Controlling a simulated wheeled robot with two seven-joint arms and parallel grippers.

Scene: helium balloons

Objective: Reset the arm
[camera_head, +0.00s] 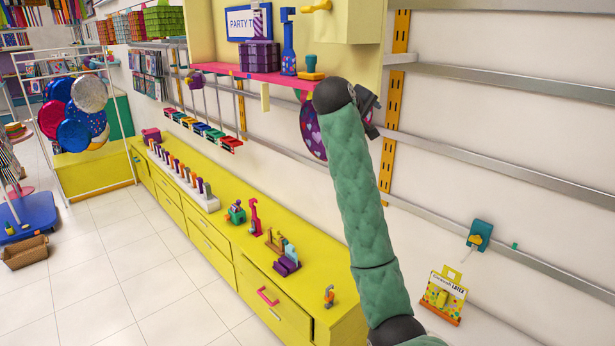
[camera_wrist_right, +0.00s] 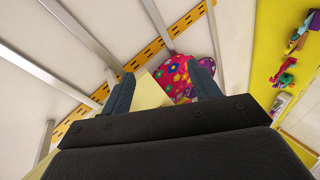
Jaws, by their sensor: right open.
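My right arm, in a green quilted sleeve, reaches up from the bottom right in the head view. My right gripper (camera_head: 369,108) is at its upper end, partly hidden behind the arm, in front of the wall rails. In the right wrist view my right gripper (camera_wrist_right: 163,84) has its two dark fingers apart with nothing clasped between them. A patterned purple-pink balloon (camera_head: 311,132) hangs below the pink shelf, partly behind my arm. It also shows beyond the fingers in the right wrist view (camera_wrist_right: 177,74). My left gripper is not in view.
A pink shelf (camera_head: 240,74) with a purple box and blue tool projects from the wall. A long yellow counter (camera_head: 222,229) holds several small items. Metal rails (camera_head: 500,83) cross the wall. A rack with foil balloons (camera_head: 72,137) stands left. The tiled floor is mostly clear.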

